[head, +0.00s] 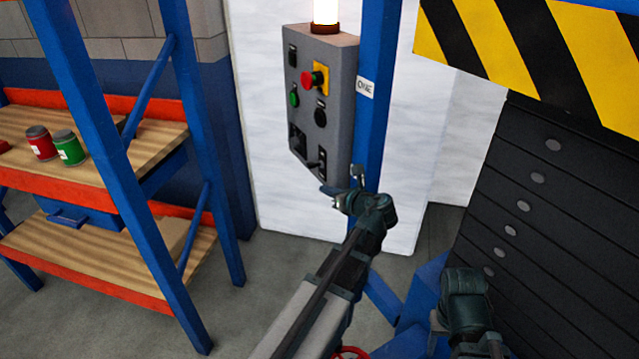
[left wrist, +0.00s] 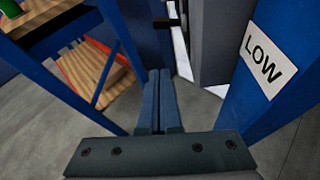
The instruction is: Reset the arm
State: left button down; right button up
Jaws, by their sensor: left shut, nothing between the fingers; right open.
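My left gripper (head: 343,190) is in front of the blue post, just below the lower right corner of the grey control panel (head: 340,100). In the left wrist view its two fingers (left wrist: 159,100) are together with nothing between them. The panel carries a red knob (head: 308,79) on a yellow plate, a green button (head: 294,97), black knobs and a small black switch (head: 314,165) near its bottom. My right gripper (head: 463,297) is low at the right, in front of the black drawer stack; its fingers are mostly hidden, but it is open.
A lit lamp (head: 325,12) stands on the panel. The blue post (head: 377,60) bears a white label (head: 366,88), which reads LOW in the left wrist view (left wrist: 267,54). A blue rack with wooden shelves (head: 110,262) and red and green cans is left. Striped boarding (head: 560,50) hangs upper right.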

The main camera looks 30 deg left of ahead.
pick_arm(q)
jog(key=shift+s+d+r, duration=0.2)
jog(key=shift+s+d, duration=0.05)
jog(key=shift+d, duration=0.25)
jog(key=s+d+f+n+g+h+p, duration=0.2)
jog(key=s+d+n+g+h+p, duration=0.1)
jog(key=s+d+n, duration=0.7)
jog(key=s+d+f+n+g+h+p, duration=0.3)
jog(key=s+d+n+h+p, duration=0.3)
jog(key=s+d+n, duration=0.5)
jog(key=d+g+h, duration=0.1)
jog(key=d+h, duration=0.1)
jog(key=d, duration=0.4)
jog(key=shift+s, duration=0.4)
jog(key=shift+f, duration=0.1)
dwell(0.4)
